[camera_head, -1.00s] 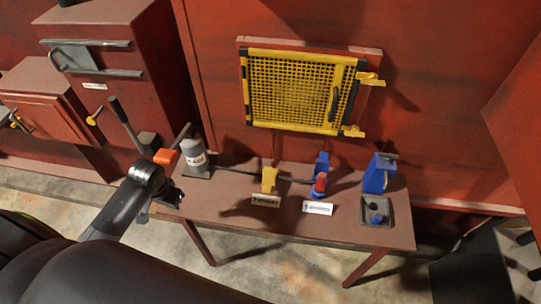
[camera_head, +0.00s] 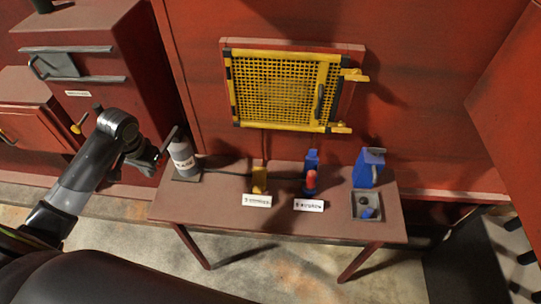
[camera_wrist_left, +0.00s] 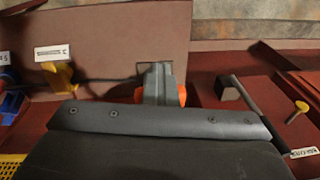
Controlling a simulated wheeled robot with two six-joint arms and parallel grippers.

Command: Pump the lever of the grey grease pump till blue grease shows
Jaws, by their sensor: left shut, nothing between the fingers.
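The grey grease pump (camera_head: 183,158), a cylinder with a white label, stands at the left end of the red table. Its dark lever (camera_head: 170,138) slants from the top towards my left gripper (camera_head: 152,160). My left gripper is shut and empty, just left of the pump. In the left wrist view its fingers (camera_wrist_left: 158,84) cover the middle of an orange grip (camera_wrist_left: 182,95), which shows on both sides of them. I cannot tell whether they touch it. The pump body is hidden in that view. My right gripper is not in view.
A dark hose runs from the pump to a yellow fitting (camera_head: 259,177). Red cabinets (camera_head: 75,75) stand at the left. The table's front strip is clear.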

